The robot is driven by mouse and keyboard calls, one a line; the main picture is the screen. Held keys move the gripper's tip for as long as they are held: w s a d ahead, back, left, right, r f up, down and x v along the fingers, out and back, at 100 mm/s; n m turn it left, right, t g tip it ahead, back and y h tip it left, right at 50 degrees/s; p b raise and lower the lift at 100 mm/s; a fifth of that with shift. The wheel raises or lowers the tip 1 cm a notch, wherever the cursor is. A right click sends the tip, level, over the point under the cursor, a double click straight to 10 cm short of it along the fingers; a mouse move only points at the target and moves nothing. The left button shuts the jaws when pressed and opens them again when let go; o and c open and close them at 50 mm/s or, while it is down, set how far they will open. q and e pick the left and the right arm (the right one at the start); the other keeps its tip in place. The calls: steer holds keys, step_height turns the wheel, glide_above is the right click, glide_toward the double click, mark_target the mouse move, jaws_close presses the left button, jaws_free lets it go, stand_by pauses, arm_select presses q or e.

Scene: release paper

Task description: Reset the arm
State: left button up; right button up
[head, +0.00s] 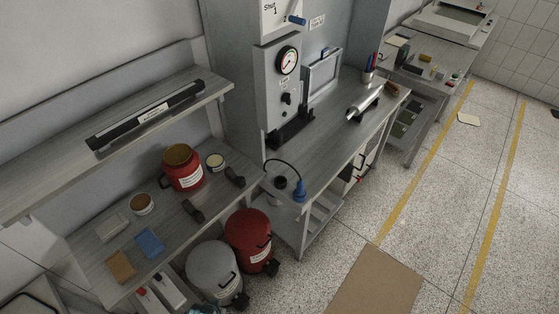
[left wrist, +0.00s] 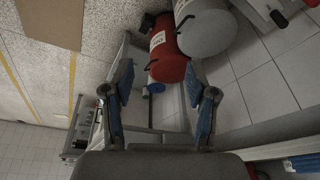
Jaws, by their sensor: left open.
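My left gripper (left wrist: 160,68) shows in the left wrist view with its two blue-padded fingers spread apart and nothing between them. Beyond the fingers are a red drum (left wrist: 168,50) and a grey drum (left wrist: 205,28); how far away they are is hard to tell. Neither gripper shows in the head view, and my right gripper is in no frame.
In the head view, a shelf unit (head: 60,180) on the left holds a red pot (head: 183,168) and cans. The red drum (head: 247,240) and grey drum (head: 213,270) stand below. A workbench (head: 330,150) carries a gauge machine (head: 280,85). The floor (head: 430,210) at right is open.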

arm_select(q)
steer(key=s+f+g+b, duration=0.1)
steer(key=s+f+b, duration=0.15)
steer(key=f, duration=1.25)
steer(key=s+f+b, duration=0.2)
steer(key=s+f, duration=0.2)
steer(key=f, duration=1.1)
steer(key=s+a+f+g+b, duration=0.1)
steer(key=s+a+f+b, duration=0.2)
steer(key=s+f, duration=1)
steer(key=shift+s+a+f, duration=0.15)
steer(key=shift+s+f, duration=0.25)
steer(key=shift+s, duration=0.15)
